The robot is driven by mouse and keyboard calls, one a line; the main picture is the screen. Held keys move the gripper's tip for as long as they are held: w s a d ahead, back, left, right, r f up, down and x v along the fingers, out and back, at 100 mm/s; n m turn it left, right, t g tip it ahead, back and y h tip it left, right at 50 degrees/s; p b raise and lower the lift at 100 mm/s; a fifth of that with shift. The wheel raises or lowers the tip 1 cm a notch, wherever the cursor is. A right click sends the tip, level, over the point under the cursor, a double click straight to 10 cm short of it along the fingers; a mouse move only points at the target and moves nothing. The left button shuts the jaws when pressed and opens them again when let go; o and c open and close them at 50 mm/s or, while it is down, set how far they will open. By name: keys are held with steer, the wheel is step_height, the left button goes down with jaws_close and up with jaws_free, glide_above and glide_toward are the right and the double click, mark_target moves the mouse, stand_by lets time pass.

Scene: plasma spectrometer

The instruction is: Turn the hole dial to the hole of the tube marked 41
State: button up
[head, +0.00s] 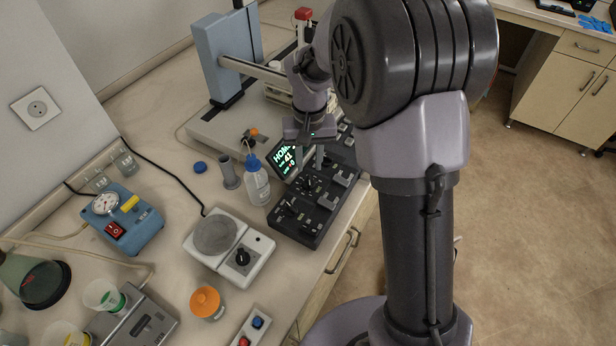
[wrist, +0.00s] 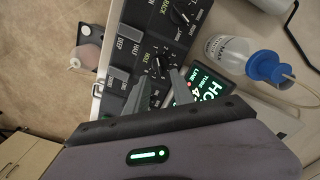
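The black control panel (head: 312,198) stands near the right edge of the bench and carries several knobs and grey keys. In the wrist view the hole dial (wrist: 161,63), a black knob with a pale pointer line, sits beside the word HOLE. My gripper (wrist: 161,77) has its two grey fingers apart, with the tips close to this dial; I cannot tell whether they touch it. In the head view my gripper (head: 315,150) is above the panel, and my arm hides part of it. The small screen (head: 286,158) shows HOME and 41 in green and white. The tube marked 41 is not identifiable.
The rack dial (wrist: 184,12) is farther along the panel. A wash bottle with a blue cap (head: 256,180) stands close left of the panel. A white hotplate (head: 228,248) is in front. The blue-columned sampler (head: 226,60) stands behind. Open floor lies right of the bench.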

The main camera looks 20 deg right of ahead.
mark_target(309, 178)
step_height(309, 178, down, 5)
steer(key=shift+b, duration=0.55)
steer(key=shift+c, duration=0.4)
jaws_close()
steer(key=shift+m, duration=0.3)
steer(key=m, duration=0.3)
steer(key=shift+d+m+b, duration=0.1)
steer(key=shift+m+b, duration=0.3)
steer(key=shift+m, duration=1.3)
